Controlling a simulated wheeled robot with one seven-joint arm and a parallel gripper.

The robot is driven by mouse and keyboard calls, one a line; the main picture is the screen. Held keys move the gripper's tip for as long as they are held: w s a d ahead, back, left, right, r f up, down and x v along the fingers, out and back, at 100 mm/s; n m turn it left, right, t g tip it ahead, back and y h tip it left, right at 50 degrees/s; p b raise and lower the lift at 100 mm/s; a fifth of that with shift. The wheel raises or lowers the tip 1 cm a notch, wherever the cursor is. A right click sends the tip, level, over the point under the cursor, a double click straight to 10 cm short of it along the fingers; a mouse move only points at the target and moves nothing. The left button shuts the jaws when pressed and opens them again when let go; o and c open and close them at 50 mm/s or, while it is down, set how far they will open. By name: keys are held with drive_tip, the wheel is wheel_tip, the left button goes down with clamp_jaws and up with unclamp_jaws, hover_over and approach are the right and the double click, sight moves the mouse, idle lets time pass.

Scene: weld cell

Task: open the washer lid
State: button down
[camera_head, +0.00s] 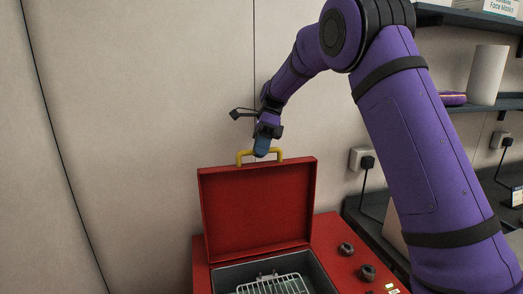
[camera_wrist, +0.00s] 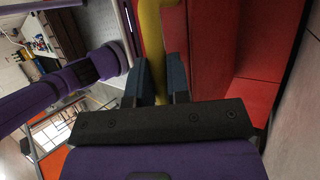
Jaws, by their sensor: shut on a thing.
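The washer is a red box with its red lid (camera_head: 258,212) standing raised, close to upright, at the back of the body. A yellow handle (camera_head: 243,157) sits on the lid's top edge. My gripper (camera_head: 262,150) is at that handle, with its blue fingers around the bar. In the wrist view my gripper (camera_wrist: 160,82) has one finger on each side of the yellow handle (camera_wrist: 151,40), shut on it, with the red lid (camera_wrist: 205,50) beside it. The open tub (camera_head: 228,272) shows a wire basket (camera_head: 275,285) inside.
Two dark knobs (camera_head: 346,249) are on the washer's red top at the right. A wall socket with a plug (camera_head: 363,159) is behind. Shelves at the right hold a white roll (camera_head: 486,75) and a purple item (camera_head: 452,98).

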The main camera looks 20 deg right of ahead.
drive_tip(key=shift+f, duration=0.3)
drive_tip(key=c, duration=1.1)
unclamp_jaws()
drive_tip(key=shift+r, duration=0.1)
drive_tip(key=shift+r, duration=0.15)
drive_tip(key=shift+r, duration=0.6)
wheel_tip(320, 180, up, 2)
drive_tip(key=shift+r, duration=0.15)
drive_tip(key=s+r, duration=0.1)
drive_tip(key=s, duration=1.5)
drive_tip(key=shift+d+r, duration=0.15)
drive_tip(key=shift+d, duration=0.3)
